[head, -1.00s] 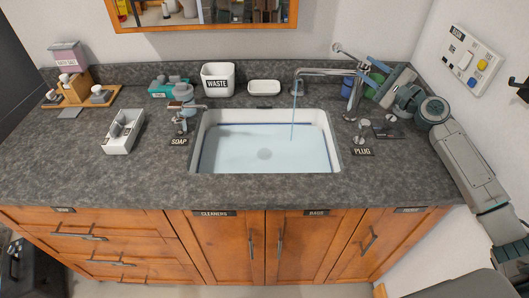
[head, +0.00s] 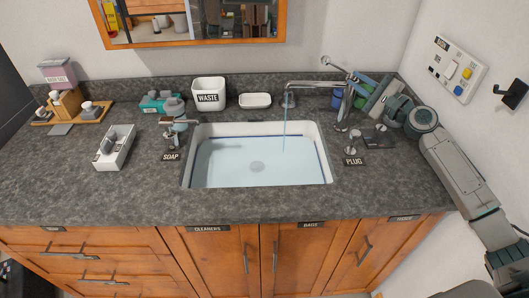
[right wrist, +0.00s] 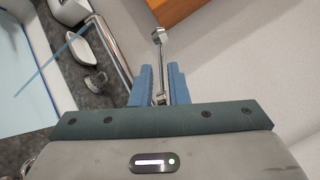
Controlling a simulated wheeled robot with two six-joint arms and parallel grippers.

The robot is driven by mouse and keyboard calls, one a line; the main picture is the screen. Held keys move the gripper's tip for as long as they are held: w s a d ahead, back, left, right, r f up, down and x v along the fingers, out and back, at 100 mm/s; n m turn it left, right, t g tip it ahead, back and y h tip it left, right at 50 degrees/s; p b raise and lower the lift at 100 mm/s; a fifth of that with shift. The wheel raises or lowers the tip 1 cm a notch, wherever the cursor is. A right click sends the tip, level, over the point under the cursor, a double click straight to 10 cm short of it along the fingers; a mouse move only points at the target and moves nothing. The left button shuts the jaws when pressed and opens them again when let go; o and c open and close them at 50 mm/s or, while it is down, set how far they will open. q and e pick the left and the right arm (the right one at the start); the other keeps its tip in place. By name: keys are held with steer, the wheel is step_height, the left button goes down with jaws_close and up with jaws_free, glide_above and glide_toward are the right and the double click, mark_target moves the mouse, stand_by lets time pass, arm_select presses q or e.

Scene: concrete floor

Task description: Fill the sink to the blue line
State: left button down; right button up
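The white sink (head: 187,160) is set in the counter and holds clear pale-blue water (head: 225,165). A dark blue line (head: 321,150) shows on its inner wall, with the water surface very close to it; any small gap is hard to tell. The chrome faucet (head: 310,84) pours a thin stream (head: 285,130) into the sink. My right gripper (head: 358,80) is at the faucet's lever (head: 334,65). In the right wrist view the lever (right wrist: 158,45) runs between the blue fingers of the gripper (right wrist: 160,88), which look closed on it. My left gripper is out of view.
The plug control (head: 351,150) stands right of the sink, and the soap dispenser (head: 173,125) left of it. A waste bin (head: 208,90) and soap dish (head: 255,101) stand behind. A wall panel (head: 457,68) is at right. The counter's front left is clear.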

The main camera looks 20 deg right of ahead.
jaws_close()
steer(key=a+f+n+g+h+p, duration=0.1)
steer(key=a+f+n+h, duration=0.1)
steer(key=a+n, duration=0.4)
step_height(320, 180, up, 7)
steer(key=s+d+n+t+h+p, duration=0.2)
steer(key=n+h, duration=0.2)
steer(key=h, duration=0.8)
steer(key=p+x, duration=0.5)
steer(key=x, duration=0.5)
steer(key=a+f, duration=0.1)
steer(key=f, duration=0.1)
steer(key=a+f+p, duration=0.1)
steer(key=f, duration=0.1)
